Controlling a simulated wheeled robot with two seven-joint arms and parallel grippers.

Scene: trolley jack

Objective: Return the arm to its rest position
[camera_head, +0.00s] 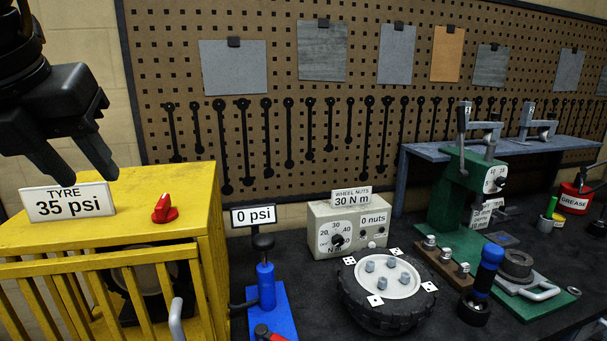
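My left gripper (86,172) is black and hangs at the upper left, its fingers pointing down and to the right. The two fingers stand apart with nothing between them. In the picture they are just above the "TYRE 35 psi" sign (68,202), which stands on top of the yellow cage (130,198). I see no contact with the sign or the cage. The upper part of my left arm is cut off by the picture's edge. I cannot make out my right gripper in this view.
A red knob (165,208) sits on the cage top. To its right are a blue pump (266,287) with a "0 psi" sign (253,215), a torque tester (347,232), a tyred wheel (386,301) and a green press (457,196). A pegboard (290,90) stands behind.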

